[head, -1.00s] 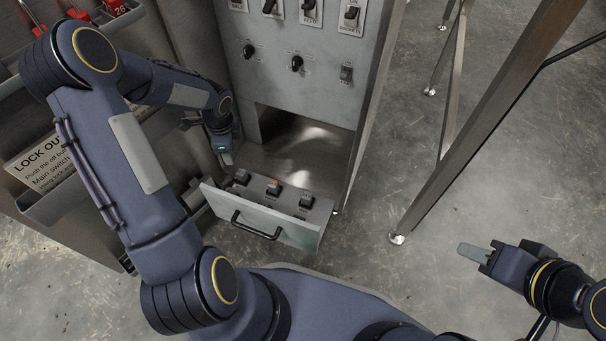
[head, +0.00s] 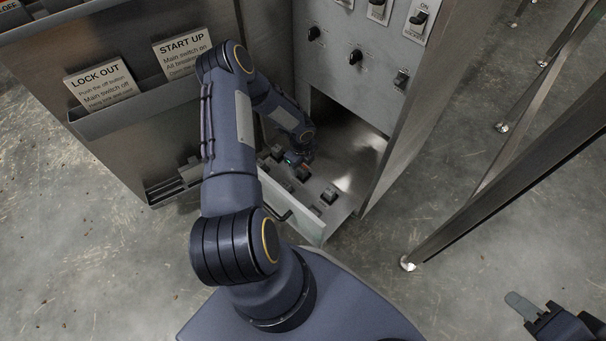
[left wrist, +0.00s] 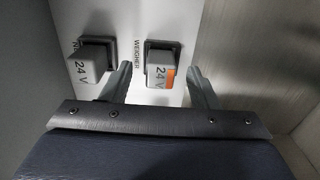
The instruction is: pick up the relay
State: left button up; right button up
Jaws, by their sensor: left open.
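In the left wrist view, a grey 24 V relay with an orange mark (left wrist: 160,77) sits in a dark socket beside the word WEIGHER. A second grey 24 V relay (left wrist: 92,62) without visible orange sits to its left. My left gripper (left wrist: 160,88) is open, with one finger on each side of the orange-marked relay; I cannot tell whether they touch it. In the head view, my left gripper (head: 301,163) is over the pulled-out drawer (head: 300,221), partly hiding the relays. My right gripper (head: 525,308) is at the lower right, away from the drawer; its opening is unclear.
The drawer's walls stand close around the relays. The switch panel (head: 370,45) rises behind, above a dark opening. A holder with LOCK OUT (head: 101,86) and START UP (head: 182,52) cards is at left. A metal leg (head: 500,160) stands right. Floor between is clear.

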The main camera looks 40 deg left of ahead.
aim_at(302, 167)
pick_arm(q)
notch_tip(302, 167, down, 2)
jog(key=shift+r, duration=0.1)
pick_arm(e)
jog(key=shift+f, duration=0.4)
pick_arm(q)
jog(key=c, duration=1.2)
